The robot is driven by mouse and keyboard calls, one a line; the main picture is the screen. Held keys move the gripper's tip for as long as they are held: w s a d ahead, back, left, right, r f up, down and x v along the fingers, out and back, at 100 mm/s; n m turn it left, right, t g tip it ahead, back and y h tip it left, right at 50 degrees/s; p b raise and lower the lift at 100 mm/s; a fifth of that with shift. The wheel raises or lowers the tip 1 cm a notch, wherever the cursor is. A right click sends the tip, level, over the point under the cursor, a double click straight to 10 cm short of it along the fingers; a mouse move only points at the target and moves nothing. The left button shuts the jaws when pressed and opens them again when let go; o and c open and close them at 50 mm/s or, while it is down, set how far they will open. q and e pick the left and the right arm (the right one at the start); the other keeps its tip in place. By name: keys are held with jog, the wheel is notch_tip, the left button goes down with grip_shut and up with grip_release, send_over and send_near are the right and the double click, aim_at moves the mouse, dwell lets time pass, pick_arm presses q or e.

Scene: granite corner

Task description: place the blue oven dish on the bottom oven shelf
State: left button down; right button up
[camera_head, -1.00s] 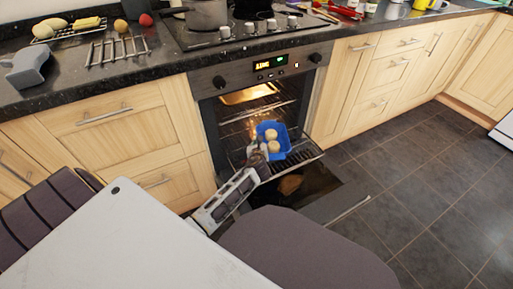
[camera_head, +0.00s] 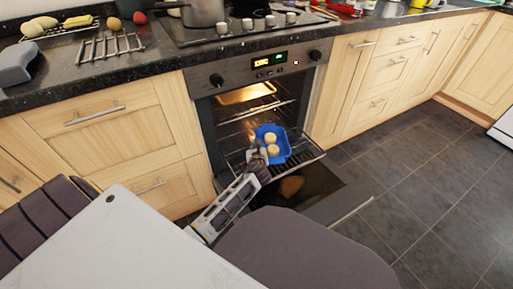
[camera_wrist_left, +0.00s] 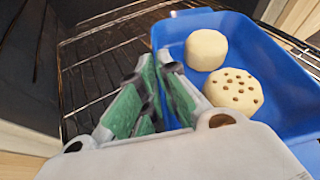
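The blue oven dish (camera_head: 283,152) is in front of the lit oven (camera_head: 250,112), over the wire shelf (camera_head: 236,155) just above the open door. It holds two pale round buns (camera_head: 271,144). My left gripper (camera_head: 257,160) is at the dish's near left side. In the left wrist view, its green-padded fingers (camera_wrist_left: 160,72) come together at the left wall of the dish (camera_wrist_left: 285,75), and appear shut on it. Wire bars (camera_wrist_left: 105,55) show left of the dish; I cannot tell whether its base touches them. My right gripper is not in view.
The open oven door (camera_head: 325,190) lies low in front of the oven. Above is a dark counter (camera_head: 160,60) with a hob and a pot (camera_head: 203,12). Wooden drawers (camera_head: 120,140) flank the oven. Tiled floor (camera_head: 430,190) is clear at right.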

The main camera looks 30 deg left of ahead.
pick_arm(q)
jog(key=c, duration=1.6)
grip_release()
jog(key=shift+c, duration=0.2)
jog(key=shift+s, duration=0.1)
jog(key=shift+p+v, duration=0.5)
jog(key=shift+v, duration=0.45)
jog(key=p+v, duration=0.3)
jog(key=v, duration=0.5)
jog(key=shift+r, duration=0.1)
jog(key=shift+p+v, duration=0.45)
jog(key=shift+v, duration=0.55)
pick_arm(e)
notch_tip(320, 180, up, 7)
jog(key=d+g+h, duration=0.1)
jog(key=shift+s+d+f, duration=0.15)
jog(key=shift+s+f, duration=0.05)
